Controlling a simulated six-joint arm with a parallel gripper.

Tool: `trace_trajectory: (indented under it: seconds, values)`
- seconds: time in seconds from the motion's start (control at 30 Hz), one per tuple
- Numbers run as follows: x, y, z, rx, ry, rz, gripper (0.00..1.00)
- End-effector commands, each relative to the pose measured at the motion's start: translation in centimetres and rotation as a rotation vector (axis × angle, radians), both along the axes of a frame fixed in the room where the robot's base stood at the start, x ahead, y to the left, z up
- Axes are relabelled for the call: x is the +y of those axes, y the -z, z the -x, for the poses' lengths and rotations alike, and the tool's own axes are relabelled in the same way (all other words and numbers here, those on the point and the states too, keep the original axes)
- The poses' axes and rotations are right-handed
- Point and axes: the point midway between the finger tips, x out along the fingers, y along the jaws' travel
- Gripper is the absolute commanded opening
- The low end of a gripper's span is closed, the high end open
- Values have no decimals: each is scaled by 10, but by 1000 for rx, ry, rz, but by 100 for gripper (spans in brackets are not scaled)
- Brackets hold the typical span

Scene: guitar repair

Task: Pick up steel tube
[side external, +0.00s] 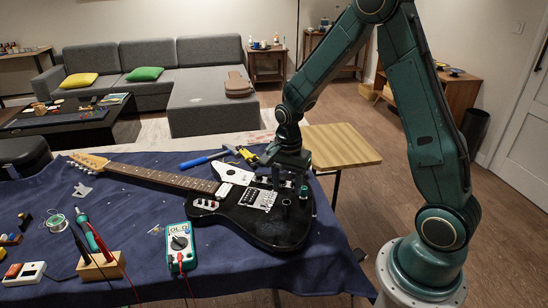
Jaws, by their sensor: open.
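My gripper (289,183) is over the body of the black electric guitar (232,230), near its metal bridge (262,198). Its fingers are apart and point down toward the guitar top. I cannot pick out the steel tube for certain; the area under and between the fingers is small and dark. I cannot tell whether the fingertips touch the guitar. The guitar lies face up on a blue cloth (225,270), its neck pointing to the upper left.
A multimeter (180,245) stands left of the guitar body. A wooden block (101,269) holds a soldering iron. A blue-handled tool (204,159) and yellow-handled pliers (247,154) lie behind the guitar. A wooden side table (340,146) stands behind my gripper.

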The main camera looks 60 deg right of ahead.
Motion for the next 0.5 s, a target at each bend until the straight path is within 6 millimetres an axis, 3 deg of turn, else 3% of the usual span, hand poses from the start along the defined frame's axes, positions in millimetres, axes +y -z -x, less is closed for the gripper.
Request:
trace_trajectory:
  seconds: [0.23,0.5]
  values:
    - [0,32,1,3,0,-1,48]
    - [0,44,1,1,0,0,48]
